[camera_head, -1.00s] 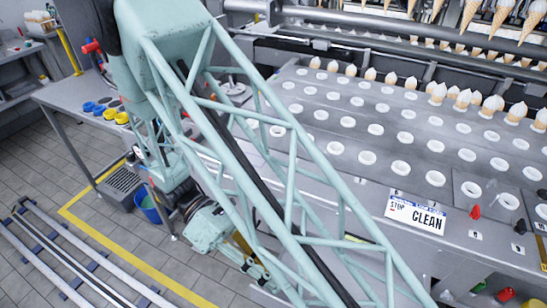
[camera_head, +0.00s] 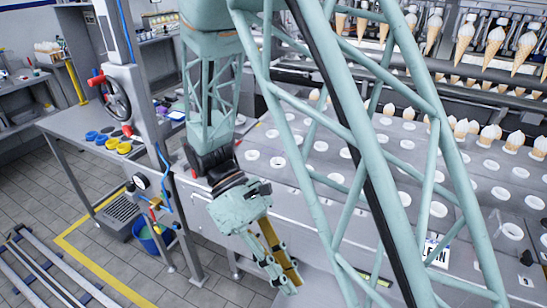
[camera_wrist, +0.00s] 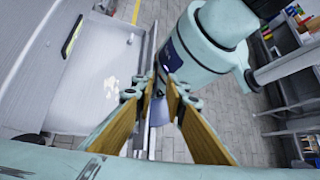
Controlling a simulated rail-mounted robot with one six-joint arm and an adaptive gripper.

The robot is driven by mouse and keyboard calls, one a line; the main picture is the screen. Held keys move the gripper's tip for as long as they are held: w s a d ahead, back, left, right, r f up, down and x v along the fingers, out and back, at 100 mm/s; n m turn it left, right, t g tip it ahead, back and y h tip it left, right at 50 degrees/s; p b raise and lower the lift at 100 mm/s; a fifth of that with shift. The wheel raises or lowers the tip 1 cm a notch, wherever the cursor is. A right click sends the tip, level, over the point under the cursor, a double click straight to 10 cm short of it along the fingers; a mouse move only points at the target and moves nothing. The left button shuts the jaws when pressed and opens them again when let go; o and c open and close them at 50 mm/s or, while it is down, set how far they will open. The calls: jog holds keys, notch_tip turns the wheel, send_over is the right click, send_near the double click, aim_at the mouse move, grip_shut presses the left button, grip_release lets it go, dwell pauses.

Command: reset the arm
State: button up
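My gripper (camera_head: 288,280) hangs from the pale green arm near the middle bottom of the head view, in front of the machine's side and pointing down. In the wrist view, its two yellow-brown finger pads (camera_wrist: 160,92) stand apart with nothing between them, so it is open and empty. The floor and part of the machine show past the fingers. My lattice arm link crosses the head view and hides part of the machine.
The machine top (camera_head: 300,175) has rows of round holes, and several cones (camera_head: 460,128) stand in the far rows. More cones hang at the back. A side table (camera_head: 70,125) with yellow and blue lids, a handwheel (camera_head: 115,98) and a blue bucket (camera_head: 150,240) stand left.

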jog(key=shift+s+d+r+m+t+y, duration=0.3)
jog(key=shift+d+r+m+t+y, duration=1.4)
jog(key=shift+d+r+m, duration=2.45)
jog(key=shift+s+d+r+m+t+y, duration=0.25)
jog(key=shift+d+r+m+t+y, duration=1.1)
jog(key=shift+d+r, duration=3.25)
jog(key=s+r+m+t, duration=0.2)
jog(key=s+r+t, duration=0.3)
jog(key=s+r, duration=0.3)
jog(key=shift+s+r+m+y, duration=0.15)
jog(key=shift+r+m+y, duration=0.3)
jog(key=shift+r, duration=0.2)
jog(key=shift+a, duration=0.2)
